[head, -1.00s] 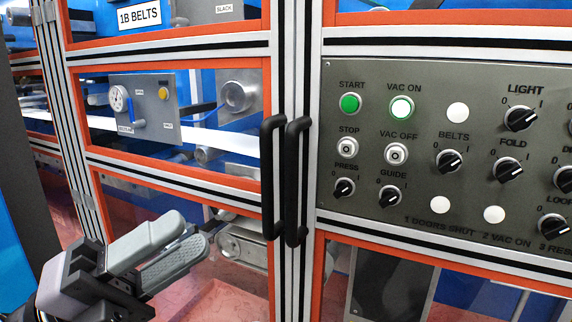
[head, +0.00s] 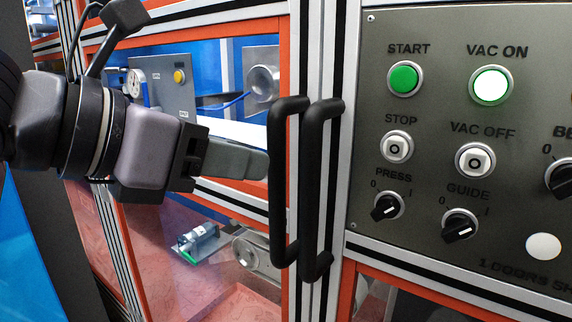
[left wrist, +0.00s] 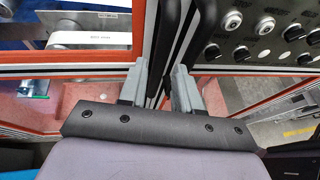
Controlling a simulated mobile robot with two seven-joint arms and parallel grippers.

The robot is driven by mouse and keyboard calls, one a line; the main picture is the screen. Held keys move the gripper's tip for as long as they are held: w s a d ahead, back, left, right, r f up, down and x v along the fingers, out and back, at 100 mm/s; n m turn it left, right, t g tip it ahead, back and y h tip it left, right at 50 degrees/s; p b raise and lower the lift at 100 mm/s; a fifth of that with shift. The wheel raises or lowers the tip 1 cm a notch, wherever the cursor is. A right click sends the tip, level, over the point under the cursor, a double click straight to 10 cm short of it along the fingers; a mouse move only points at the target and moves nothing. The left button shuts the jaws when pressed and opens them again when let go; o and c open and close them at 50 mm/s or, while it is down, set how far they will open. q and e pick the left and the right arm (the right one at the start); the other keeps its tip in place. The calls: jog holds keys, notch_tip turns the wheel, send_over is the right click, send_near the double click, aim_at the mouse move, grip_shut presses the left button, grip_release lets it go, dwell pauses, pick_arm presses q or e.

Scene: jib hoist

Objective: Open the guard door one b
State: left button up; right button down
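The guard door on the left (head: 225,194) is an orange-framed clear panel, and it looks shut. Its long black upright handle (head: 277,190) stands at the door's right edge, close beside a second black handle (head: 314,190) on the neighbouring panel. My left gripper (head: 262,165) points right, with its fingertips at the left side of the first handle in the head view; I cannot tell whether they touch it. In the left wrist view its two grey fingers (left wrist: 161,80) are spread apart, with the handles ahead of them. My right gripper is not in view.
A grey control panel (head: 450,180) with a green START button (head: 404,78), a lit VAC ON button (head: 491,85) and several knobs lies just right of the handles. Machine parts show behind the clear door. Grey frame posts run beside the handles.

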pick_arm(q)
jog(key=x, duration=0.6)
jog(key=shift+d+p, duration=0.15)
jog(key=shift+p, duration=0.3)
jog(key=shift+f, duration=0.1)
grip_shut()
